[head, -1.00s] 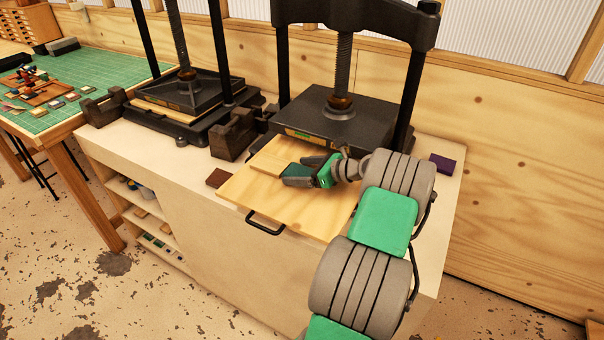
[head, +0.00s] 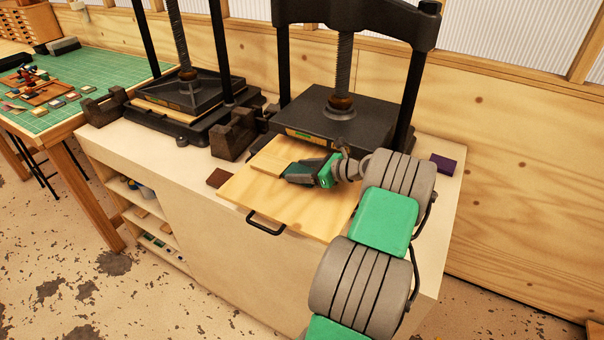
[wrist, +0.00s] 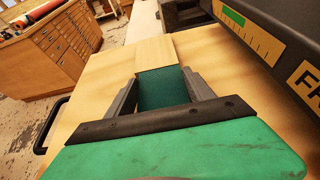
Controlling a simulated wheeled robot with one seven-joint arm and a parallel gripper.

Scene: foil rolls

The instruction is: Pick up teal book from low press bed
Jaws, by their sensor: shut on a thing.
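The teal book (wrist: 163,88) lies between the two fingers of my gripper (wrist: 165,95) in the wrist view, with a finger on each side of it. In the head view my gripper (head: 300,173) is low over the pull-out wooden press bed (head: 320,215) and mostly covers the book. My gripper is shut on the book. A pale wooden board (head: 272,160) lies on the bed just beyond the book; it also shows in the wrist view (wrist: 154,52). I cannot tell whether the book is clear of the bed.
The black press platen (head: 335,120) stands close behind my gripper, between dark posts. A second press (head: 190,95) is at the left. A brown book (head: 217,178) and a purple book (head: 443,163) lie on the bench top. The bed's front is bare.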

